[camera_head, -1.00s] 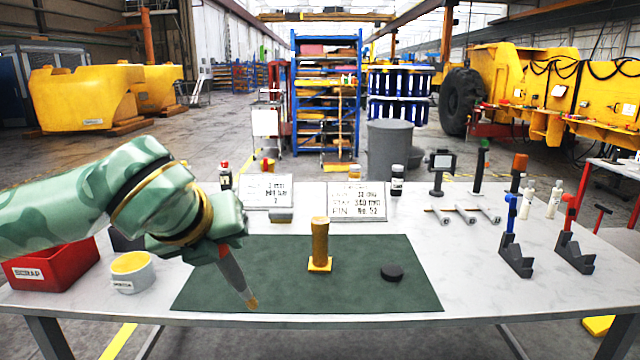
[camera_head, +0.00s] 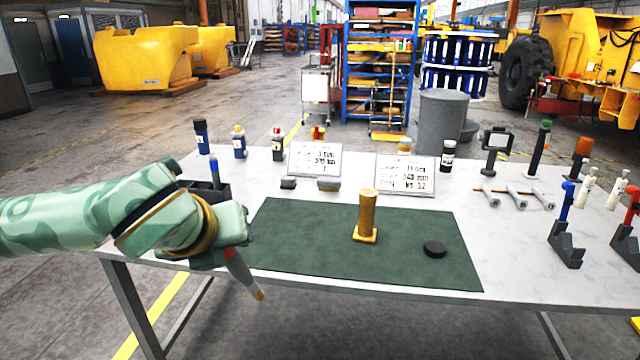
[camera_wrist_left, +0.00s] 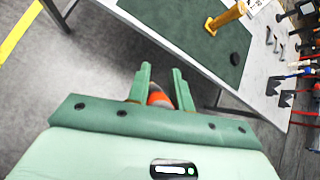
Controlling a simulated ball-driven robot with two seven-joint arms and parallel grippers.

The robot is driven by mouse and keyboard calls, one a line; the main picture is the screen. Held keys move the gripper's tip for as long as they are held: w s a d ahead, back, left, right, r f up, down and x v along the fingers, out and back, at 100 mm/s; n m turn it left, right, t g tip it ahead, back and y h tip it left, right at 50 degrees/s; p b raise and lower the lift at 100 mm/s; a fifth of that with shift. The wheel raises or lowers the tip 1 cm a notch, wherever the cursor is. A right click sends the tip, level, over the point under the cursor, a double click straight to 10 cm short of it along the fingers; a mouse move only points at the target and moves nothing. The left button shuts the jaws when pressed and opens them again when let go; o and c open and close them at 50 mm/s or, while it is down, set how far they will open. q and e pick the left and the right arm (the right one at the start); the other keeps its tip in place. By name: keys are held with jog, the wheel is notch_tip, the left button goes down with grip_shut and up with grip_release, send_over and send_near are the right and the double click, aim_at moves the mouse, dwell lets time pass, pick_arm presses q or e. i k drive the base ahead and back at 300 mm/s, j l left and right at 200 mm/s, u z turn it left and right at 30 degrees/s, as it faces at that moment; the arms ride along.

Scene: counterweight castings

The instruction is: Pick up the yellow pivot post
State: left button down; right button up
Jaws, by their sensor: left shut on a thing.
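The yellow pivot post (camera_head: 366,212) stands upright on its square foot on the dark green mat (camera_head: 310,250). It also shows at the top of the left wrist view (camera_wrist_left: 230,16), well away from my fingers. My left gripper (camera_wrist_left: 160,82) is shut on a slim grey tool with an orange-red band (camera_wrist_left: 159,98). In the head view this tool (camera_head: 241,270) points down with a tan tip, in front of the table's front edge. The floor shows behind the fingers in the wrist view. My right gripper is in neither view.
A black disc (camera_head: 434,249) lies on the mat right of the post. Two sign plates (camera_head: 405,174), bottles (camera_head: 278,145) and small grey blocks (camera_head: 288,183) stand behind the mat. Grey stands (camera_head: 566,245) are at the right.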

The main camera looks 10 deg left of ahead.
aim_at(365, 232)
jog(key=i, duration=1.3)
jog(key=k+l, duration=0.1)
jog(key=k, duration=0.35)
